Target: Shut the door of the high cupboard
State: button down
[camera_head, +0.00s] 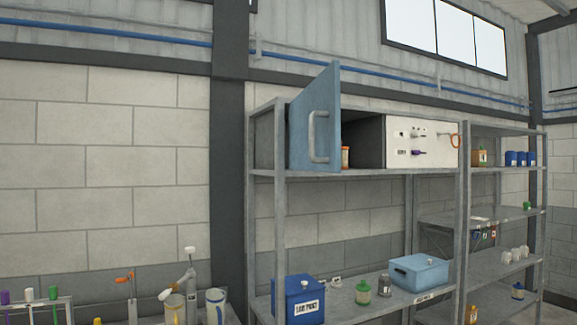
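The high cupboard (370,134) sits on the top shelf of a grey metal rack. Its blue door (324,120) stands open on the left side, swung outward, with a grey bar handle (318,137) on the face towards me. The inside of the cupboard is dark. A small orange and white container (345,157) shows just right of the door's edge, at the opening. My gripper is not in view.
A white panel (422,143) with small fittings is right of the opening. Below, a blue box (298,300), a light blue box (419,272) and small containers stand on a shelf. Another rack (504,215) stands right. Bottles and tools line the lower left.

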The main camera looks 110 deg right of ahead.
aim_at(315, 114)
jog(key=z, duration=0.05)
jog(key=i, duration=0.65)
jog(key=u, duration=0.45)
jog(key=k, duration=0.15)
jog(key=z, duration=2.65)
jog(key=i, duration=0.6)
